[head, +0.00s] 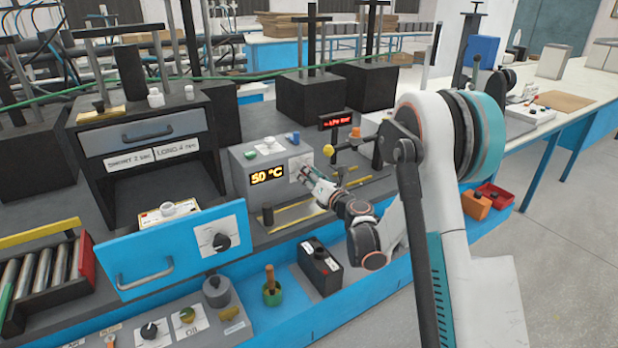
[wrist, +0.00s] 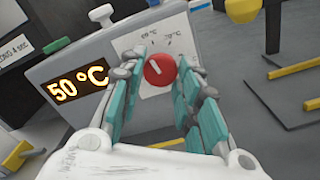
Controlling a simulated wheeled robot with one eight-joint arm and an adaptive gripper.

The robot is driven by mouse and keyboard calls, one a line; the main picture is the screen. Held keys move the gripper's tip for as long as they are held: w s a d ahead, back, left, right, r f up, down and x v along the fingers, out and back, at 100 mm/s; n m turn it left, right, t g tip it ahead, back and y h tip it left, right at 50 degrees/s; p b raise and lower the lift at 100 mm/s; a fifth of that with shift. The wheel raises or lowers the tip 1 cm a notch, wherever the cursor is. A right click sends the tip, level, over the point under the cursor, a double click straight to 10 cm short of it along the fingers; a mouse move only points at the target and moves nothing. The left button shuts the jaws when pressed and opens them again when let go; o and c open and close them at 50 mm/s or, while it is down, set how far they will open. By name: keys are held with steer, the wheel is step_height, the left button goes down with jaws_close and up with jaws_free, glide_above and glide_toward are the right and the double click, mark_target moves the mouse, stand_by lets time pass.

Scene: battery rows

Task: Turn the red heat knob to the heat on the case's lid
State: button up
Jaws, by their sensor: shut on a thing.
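The red heat knob (wrist: 160,70) sits on a white dial plate (wrist: 182,32) on the front of a grey heater box (head: 240,165). A white pointer line on the knob tilts up and to the left. The box's display (head: 268,174) reads 50 °C in orange, and it also shows in the wrist view (wrist: 78,85). My gripper (head: 312,184) reaches the dial from the front right. In the wrist view its teal fingers (wrist: 160,75) are shut on the red knob, one on each side. In the head view my fingers hide the knob. I cannot make out the case's lid marking.
A blue-fronted drawer (head: 140,255) with a black knob stands open at the left. A yellow ball-ended lever (head: 328,151) is close right of my gripper. A black battery (head: 320,265) and a green pot (head: 271,292) stand in the blue trough below.

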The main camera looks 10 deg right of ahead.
steer(key=shift+m, duration=1)
steer(key=o, duration=1)
steer(key=shift+o, duration=0.2)
steer(key=v, duration=1.2)
steer(key=shift+r, duration=0.1)
